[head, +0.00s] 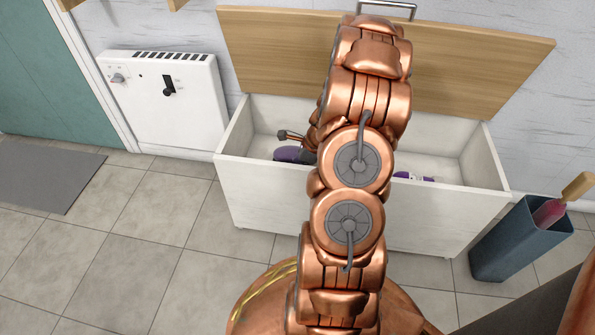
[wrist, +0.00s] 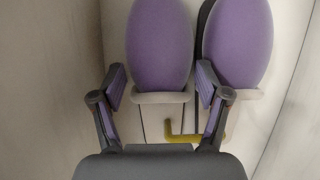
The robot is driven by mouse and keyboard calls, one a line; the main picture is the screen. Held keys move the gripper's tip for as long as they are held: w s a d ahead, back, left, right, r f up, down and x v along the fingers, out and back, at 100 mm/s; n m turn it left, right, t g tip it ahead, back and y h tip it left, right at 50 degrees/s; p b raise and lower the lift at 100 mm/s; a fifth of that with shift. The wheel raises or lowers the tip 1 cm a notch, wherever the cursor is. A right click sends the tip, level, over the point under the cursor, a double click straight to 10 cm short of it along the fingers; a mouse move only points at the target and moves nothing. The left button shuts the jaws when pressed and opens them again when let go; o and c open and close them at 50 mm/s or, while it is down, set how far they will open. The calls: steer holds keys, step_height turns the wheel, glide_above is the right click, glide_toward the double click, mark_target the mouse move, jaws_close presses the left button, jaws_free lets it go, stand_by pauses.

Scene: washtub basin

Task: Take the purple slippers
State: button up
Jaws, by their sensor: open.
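Two purple slippers lie side by side in the white chest. In the wrist view the left slipper (wrist: 160,45) and the right slipper (wrist: 238,45) show purple oval faces with pale rims at the near end. My gripper (wrist: 161,72) is open, with one finger on each side of the left slipper's near end. I cannot tell whether the fingers touch it. In the head view a purple slipper (head: 289,154) shows below my gripper (head: 290,135), inside the left part of the chest (head: 350,215). My arm hides the middle of the chest.
The wooden lid (head: 270,50) stands open behind the chest. Another purple and white item (head: 413,177) lies in its right part. A yellow bent piece (wrist: 183,138) lies near my fingers. A blue bin (head: 515,240) stands at right, a white heater (head: 165,100) at left.

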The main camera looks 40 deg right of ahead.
steer(key=shift+w+a+f, duration=0.15)
steer(key=shift+f, duration=0.35)
steer(key=shift+c, duration=0.2)
steer(key=c, duration=0.9)
steer(key=shift+r, duration=0.15)
steer(key=shift+c, duration=0.2)
